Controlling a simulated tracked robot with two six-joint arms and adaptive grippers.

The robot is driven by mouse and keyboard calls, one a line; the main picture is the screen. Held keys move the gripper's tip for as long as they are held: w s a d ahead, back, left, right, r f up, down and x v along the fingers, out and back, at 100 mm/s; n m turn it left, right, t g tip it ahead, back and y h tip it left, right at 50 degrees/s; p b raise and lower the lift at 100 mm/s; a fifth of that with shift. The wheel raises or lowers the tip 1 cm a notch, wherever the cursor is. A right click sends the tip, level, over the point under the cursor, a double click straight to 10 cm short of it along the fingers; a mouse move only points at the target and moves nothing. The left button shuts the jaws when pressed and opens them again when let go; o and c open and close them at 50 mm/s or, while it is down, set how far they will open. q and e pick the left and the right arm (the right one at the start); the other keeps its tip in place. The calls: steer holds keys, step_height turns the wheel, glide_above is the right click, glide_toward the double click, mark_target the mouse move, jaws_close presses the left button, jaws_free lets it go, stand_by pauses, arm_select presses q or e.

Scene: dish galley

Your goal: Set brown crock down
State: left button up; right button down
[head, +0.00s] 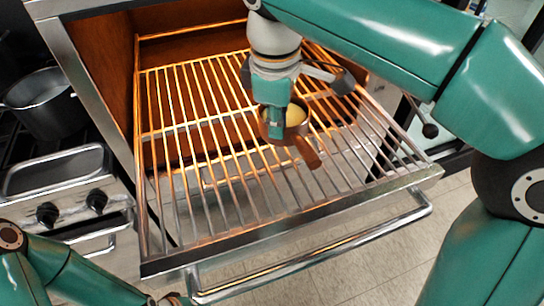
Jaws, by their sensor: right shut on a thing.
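The brown crock (304,129) is a small round pot with pale yellow contents and a short handle pointing toward the front right. My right gripper (277,126) reaches down from above and is shut on the crock's left rim. The crock is over the wire rack (225,188), right of its middle. I cannot tell whether its base touches the bars. My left arm is at the bottom left. Only a small part of my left gripper (172,299) shows at the bottom edge, and its fingers cannot be made out.
The rack sits in an open, orange-lit oven and has a metal front edge with a bar handle (310,252). Its left and front bars are clear. A dark pot (43,103) and a metal pan (56,172) stand on the stove at left.

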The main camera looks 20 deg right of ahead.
step_height(320, 180, down, 7)
steer(key=shift+r+b, duration=0.1)
steer(key=shift+b, duration=0.4)
steer(key=c, duration=1.7)
jaws_free()
steer(key=shift+c, duration=0.2)
steer(key=o, duration=0.4)
steer(key=r+p, duration=0.1)
steer(key=r, duration=0.7)
steer(key=s+r+p, duration=0.1)
steer(key=r, duration=0.3)
steer(key=shift+s+a+p, duration=0.1)
steer(key=shift+a+p, duration=0.2)
steer(key=shift+a, duration=0.1)
